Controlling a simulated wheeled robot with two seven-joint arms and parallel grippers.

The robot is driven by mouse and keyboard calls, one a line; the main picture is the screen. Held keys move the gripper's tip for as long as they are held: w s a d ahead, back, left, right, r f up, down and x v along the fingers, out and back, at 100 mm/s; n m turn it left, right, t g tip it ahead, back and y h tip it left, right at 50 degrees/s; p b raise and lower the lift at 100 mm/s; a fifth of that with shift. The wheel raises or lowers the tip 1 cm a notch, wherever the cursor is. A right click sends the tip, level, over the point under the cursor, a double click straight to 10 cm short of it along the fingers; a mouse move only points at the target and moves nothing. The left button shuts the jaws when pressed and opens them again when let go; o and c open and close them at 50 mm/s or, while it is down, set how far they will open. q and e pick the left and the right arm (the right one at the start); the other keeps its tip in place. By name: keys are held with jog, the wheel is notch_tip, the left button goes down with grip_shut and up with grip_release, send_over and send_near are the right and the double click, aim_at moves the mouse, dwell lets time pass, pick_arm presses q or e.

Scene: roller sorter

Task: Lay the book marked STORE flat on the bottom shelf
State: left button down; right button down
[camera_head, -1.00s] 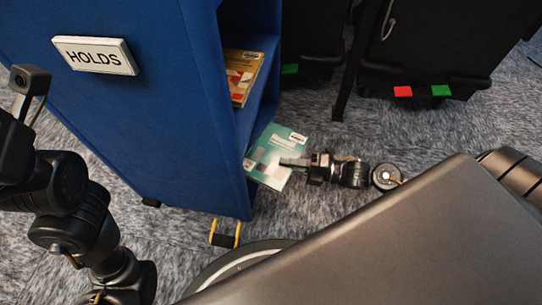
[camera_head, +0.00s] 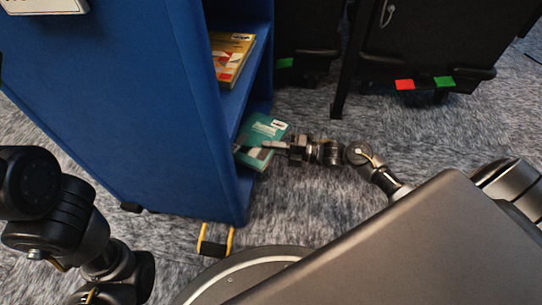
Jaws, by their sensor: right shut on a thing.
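A teal book (camera_head: 262,134) with a small white label lies about level at the open side of the blue shelf unit (camera_head: 150,110), low down. The label is too small to read. My right gripper (camera_head: 276,146) is shut on the book's outer edge. The book's inner part is inside the unit's bottom opening, partly hidden by the unit's side wall. I cannot tell whether it touches the bottom shelf. Of my left arm, links show at the left edge; its gripper is out of view.
A yellow and red book (camera_head: 232,56) lies on the shelf above. A yellow-and-black piece (camera_head: 216,240) sits at the unit's lower front corner. Dark cabinets (camera_head: 430,45) with red and green tags stand behind.

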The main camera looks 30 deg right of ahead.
jog(key=shift+s+f+b, duration=0.1)
jog(key=shift+f+b, duration=0.8)
jog(key=shift+f, duration=0.55)
jog(key=c, duration=1.4)
grip_release()
jog(key=shift+o, duration=0.2)
